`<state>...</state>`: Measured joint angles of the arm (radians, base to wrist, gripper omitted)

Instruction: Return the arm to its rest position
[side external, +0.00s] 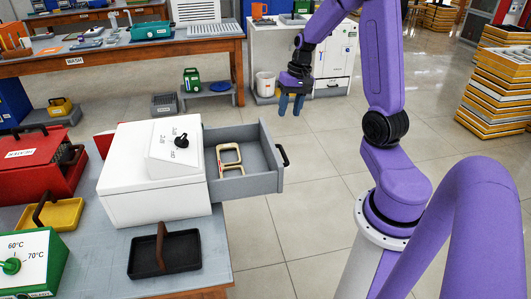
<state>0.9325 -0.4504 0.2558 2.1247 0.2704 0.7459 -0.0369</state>
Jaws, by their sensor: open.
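My gripper (291,104) hangs fingers-down in the air, above and beyond the open drawer. It is open, and I see nothing between its fingers. My purple arm reaches up from its base at the right. The grey drawer (262,183) is pulled out to the right of the white box (135,192).
The white box has a black knob (182,140). A black tray (181,254) with a brown handle stands in front of it. Red, yellow and green items fill the table's left. A wooden bench (120,55) and white cabinet (335,62) stand behind; stacked boards (498,90) stand right.

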